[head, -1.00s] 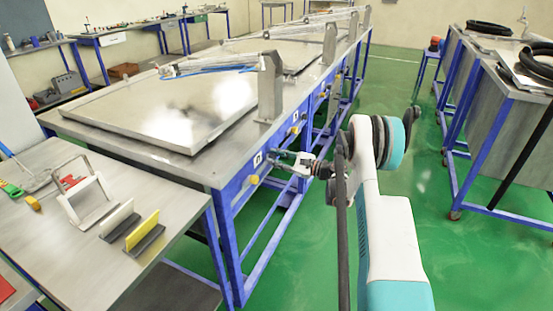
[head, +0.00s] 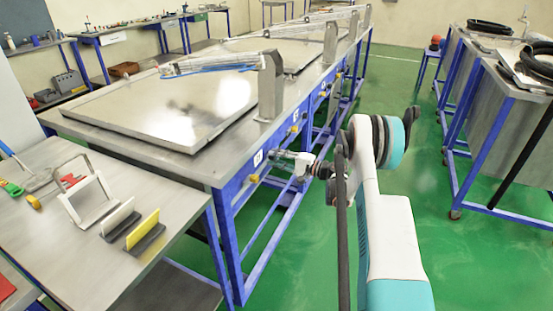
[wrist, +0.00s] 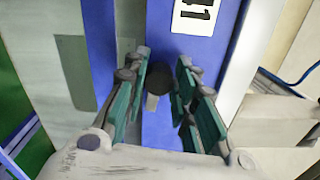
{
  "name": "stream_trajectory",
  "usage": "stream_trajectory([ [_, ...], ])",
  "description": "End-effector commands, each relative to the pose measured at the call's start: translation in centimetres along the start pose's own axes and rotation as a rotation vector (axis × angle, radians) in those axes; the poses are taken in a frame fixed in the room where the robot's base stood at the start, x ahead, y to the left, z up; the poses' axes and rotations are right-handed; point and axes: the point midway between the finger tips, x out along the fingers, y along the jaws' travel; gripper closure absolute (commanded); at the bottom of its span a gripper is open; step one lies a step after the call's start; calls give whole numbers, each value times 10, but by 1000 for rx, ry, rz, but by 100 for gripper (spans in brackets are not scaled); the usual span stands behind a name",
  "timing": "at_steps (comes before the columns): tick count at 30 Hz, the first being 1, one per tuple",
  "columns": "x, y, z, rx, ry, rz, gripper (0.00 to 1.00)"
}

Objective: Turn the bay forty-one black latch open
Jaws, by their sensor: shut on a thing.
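The black latch (wrist: 181,79) is on the blue frame, just below the white label plate (wrist: 196,15) that shows "41". A small pale piece stands out below its dark round part. My gripper (wrist: 165,76) has its green-padded fingers on either side of the latch and is shut on it. In the head view my gripper (head: 279,156) reaches the blue front rail (head: 231,193) beside the label, and it hides the latch there. The metal lid (head: 165,105) lies flat on the bench.
A yellow knob (head: 254,179) sits on the rail just below the label. A side table (head: 75,250) with a white frame and a yellow block stands at the left. Green floor is clear between the benches.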

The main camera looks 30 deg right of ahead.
Motion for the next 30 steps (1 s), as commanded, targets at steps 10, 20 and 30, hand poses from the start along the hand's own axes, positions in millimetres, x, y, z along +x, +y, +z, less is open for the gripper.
stream_trajectory([
  [10,0,2,0,-136,0,2,99],
  [20,0,2,0,-160,-1,2,99],
  [30,0,2,0,-159,-1,2,55],
])
